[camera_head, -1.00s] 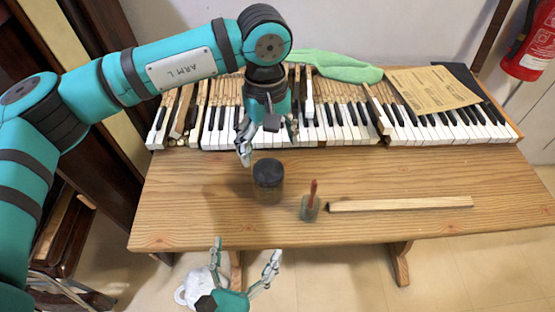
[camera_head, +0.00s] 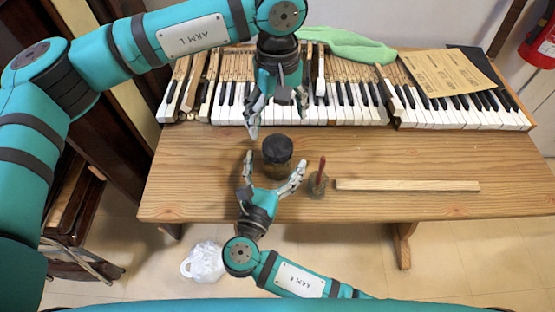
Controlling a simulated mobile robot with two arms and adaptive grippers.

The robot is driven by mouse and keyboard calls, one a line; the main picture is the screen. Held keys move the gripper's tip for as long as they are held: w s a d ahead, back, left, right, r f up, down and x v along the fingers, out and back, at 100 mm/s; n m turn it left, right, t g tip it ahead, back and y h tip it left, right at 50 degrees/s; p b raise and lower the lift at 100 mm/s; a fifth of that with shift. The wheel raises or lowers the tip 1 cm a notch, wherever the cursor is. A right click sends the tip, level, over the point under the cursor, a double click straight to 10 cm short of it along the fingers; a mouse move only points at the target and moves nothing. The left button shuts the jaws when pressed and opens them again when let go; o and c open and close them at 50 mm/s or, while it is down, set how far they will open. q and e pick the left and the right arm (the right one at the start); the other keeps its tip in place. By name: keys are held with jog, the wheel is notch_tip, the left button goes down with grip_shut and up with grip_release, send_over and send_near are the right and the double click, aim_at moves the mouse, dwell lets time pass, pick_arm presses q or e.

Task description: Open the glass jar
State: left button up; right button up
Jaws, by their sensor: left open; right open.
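The glass jar (camera_head: 278,168) stands upright on the wooden table. Its dark lid (camera_head: 277,148) is on top. My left gripper (camera_head: 277,124) is open and points down, just behind and above the jar, in front of the piano keys. My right gripper (camera_head: 274,170) is open at the table's front edge, with its fingers on either side of the jar's lower front. I cannot tell whether the fingers touch the glass.
A small pot with a red-handled tool (camera_head: 319,180) stands close to the right of the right gripper. A wooden strip (camera_head: 407,186) lies further right. Piano keys (camera_head: 345,107), a green cloth (camera_head: 350,45) and a paper sheet (camera_head: 447,79) fill the back. The table's left part is clear.

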aim_at(277, 145)
jog(key=shift+x, duration=1.2)
grip_shut()
pick_arm(q)
jog(key=m, duration=0.6)
jog(key=shift+m, duration=0.4)
jog(key=m, duration=0.6)
jog(key=shift+m, duration=0.3)
jog(key=shift+f, duration=4)
jog(key=shift+c, duration=0.4)
